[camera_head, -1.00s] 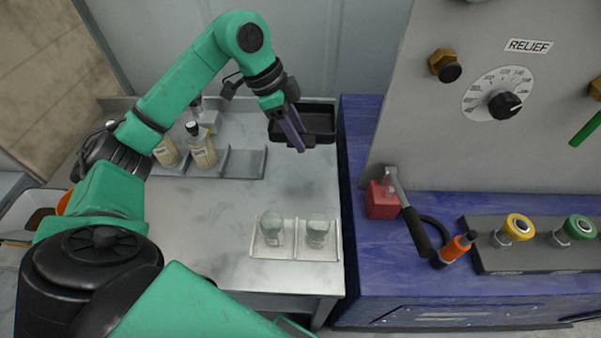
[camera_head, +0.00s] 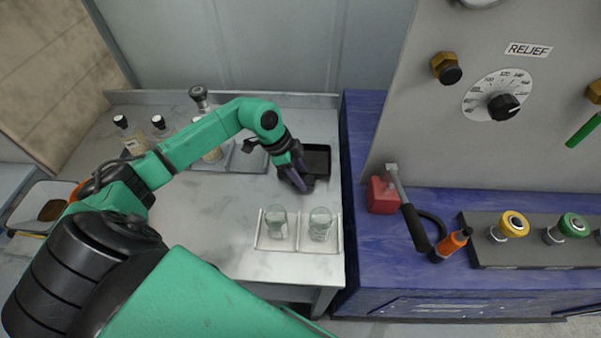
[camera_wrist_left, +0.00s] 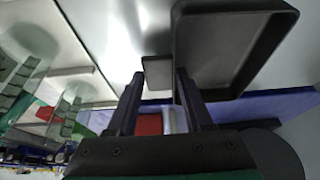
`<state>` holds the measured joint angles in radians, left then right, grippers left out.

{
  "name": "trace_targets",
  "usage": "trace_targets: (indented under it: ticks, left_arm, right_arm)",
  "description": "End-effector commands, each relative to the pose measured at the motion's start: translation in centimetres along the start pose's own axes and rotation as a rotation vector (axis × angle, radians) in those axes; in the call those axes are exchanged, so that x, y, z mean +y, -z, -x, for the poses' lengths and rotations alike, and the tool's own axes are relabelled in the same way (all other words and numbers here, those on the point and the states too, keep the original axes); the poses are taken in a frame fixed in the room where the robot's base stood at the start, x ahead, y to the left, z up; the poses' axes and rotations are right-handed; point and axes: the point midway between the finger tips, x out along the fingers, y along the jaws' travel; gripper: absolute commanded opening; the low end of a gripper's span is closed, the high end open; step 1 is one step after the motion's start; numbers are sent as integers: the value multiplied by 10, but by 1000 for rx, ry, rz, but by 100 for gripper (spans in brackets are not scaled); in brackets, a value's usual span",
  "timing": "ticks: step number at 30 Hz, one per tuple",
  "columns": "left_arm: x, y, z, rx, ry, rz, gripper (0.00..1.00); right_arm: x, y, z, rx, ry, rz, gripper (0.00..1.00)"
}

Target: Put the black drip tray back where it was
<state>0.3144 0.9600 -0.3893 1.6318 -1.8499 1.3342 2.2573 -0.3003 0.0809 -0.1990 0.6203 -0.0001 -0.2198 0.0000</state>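The black drip tray (camera_head: 316,158) is at the right back of the steel table, a shallow rectangular tray with a small tab. In the left wrist view the tray (camera_wrist_left: 235,50) fills the upper right, and its tab (camera_wrist_left: 157,73) lies between the fingertips. My left gripper (camera_head: 300,178) is at the tray's near left side, its fingers close against the tab's two sides. It also shows in the left wrist view (camera_wrist_left: 159,88). I cannot tell whether the tray rests on the table or hangs just above it. My right gripper is not in view.
Two glasses (camera_head: 276,224) (camera_head: 320,225) stand in a pale tray in front of the drip tray. Bottles (camera_head: 133,142) and a grey rack (camera_head: 250,160) lie behind my left arm. A blue bench (camera_head: 362,240) with a tall grey panel (camera_head: 420,130) borders the table's right side.

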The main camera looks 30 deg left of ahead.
Motion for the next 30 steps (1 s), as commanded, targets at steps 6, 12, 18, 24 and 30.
trace_targets:
  ticks: [6, 12, 18, 24, 30]
  left_arm:
    - [0, 0, 0, 0, 0, 1, 77]
    - [-1, 1, 4, 0, 2, 1, 77]
    - [-2, -1, 42, -3, 6, -1, 77]
    - [-1, -1, 95, -3, 5, -1, 77]
    - [0, 0, 121, -1, 1, 1, 77]
  right_arm:
    - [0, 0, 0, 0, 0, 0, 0]
    - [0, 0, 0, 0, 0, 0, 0]
    - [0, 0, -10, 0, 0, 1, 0]
    - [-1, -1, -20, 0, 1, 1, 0]
    - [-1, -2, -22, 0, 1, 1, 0]
